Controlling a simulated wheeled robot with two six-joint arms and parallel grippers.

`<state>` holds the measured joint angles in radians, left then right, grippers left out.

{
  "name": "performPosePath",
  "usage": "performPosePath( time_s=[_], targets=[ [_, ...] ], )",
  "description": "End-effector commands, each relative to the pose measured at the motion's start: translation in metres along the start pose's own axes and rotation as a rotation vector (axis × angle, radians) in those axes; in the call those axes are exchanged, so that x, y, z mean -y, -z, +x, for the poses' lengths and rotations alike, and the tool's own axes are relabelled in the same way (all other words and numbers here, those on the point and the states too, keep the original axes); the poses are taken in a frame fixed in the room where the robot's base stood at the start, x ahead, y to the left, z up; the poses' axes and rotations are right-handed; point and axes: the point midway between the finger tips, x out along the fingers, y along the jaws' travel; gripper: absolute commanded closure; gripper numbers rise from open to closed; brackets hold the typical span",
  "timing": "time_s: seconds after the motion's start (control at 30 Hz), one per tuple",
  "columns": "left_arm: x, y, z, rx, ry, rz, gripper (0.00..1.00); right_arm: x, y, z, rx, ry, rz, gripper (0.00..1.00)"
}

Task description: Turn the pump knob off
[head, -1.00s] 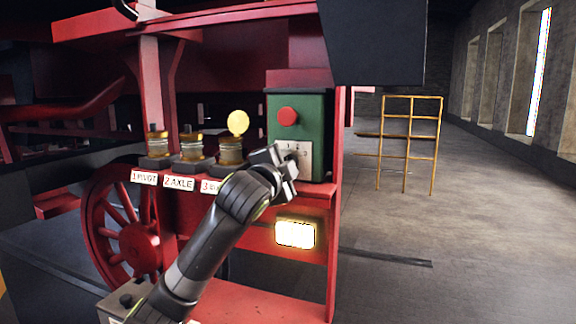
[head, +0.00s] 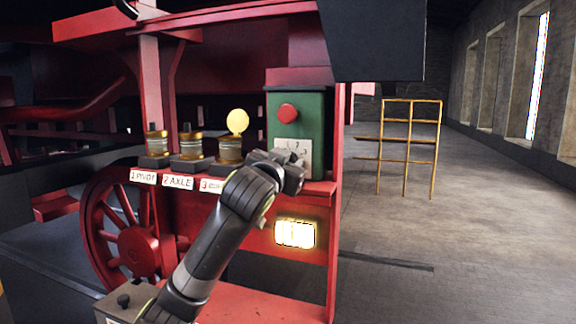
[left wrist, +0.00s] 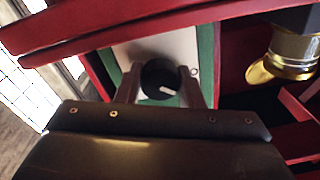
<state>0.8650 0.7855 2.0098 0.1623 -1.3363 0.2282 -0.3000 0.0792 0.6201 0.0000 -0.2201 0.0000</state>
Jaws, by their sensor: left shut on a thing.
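The pump knob (left wrist: 160,78) is round and black with a white pointer mark. In the left wrist view it sits between the two fingers of my left gripper (left wrist: 162,86), which is shut on it. The knob is on a pale dial plate on a green box (head: 312,125); the plate (head: 281,145) also shows in the head view with several small numbers. In the head view my left gripper (head: 294,167) is against the lower part of the plate and hides the knob. My right gripper is not in view.
A red button (head: 287,113) is above the plate. Several brass oil cups (head: 191,146) stand left of the box, the nearest with a raised yellow lid (head: 238,121). Labels hang below them. A lit lamp (head: 295,234) is lower down. Open floor and a yellow rack (head: 407,140) are at right.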

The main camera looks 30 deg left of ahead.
Motion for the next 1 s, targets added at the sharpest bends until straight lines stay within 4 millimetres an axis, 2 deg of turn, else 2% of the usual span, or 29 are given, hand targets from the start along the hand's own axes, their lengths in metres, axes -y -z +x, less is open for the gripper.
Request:
performPosePath(
  time_s=[0.3,0.9,0.93,1.0],
  targets=[
    [-0.0014,-0.0033,0.0002,0.013,0.004,-0.140,0.89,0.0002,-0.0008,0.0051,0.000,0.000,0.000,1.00],
    [-0.0015,-0.0036,0.0004,0.016,0.004,-0.174,0.89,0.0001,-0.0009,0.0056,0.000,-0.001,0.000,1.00],
    [-0.0015,-0.0036,0.0005,0.016,0.004,-0.174,0.62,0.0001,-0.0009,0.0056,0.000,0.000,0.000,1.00],
    [-0.0014,-0.0032,0.0004,0.015,0.005,-0.173,0.53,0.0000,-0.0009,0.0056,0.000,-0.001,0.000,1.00]
  ],
)
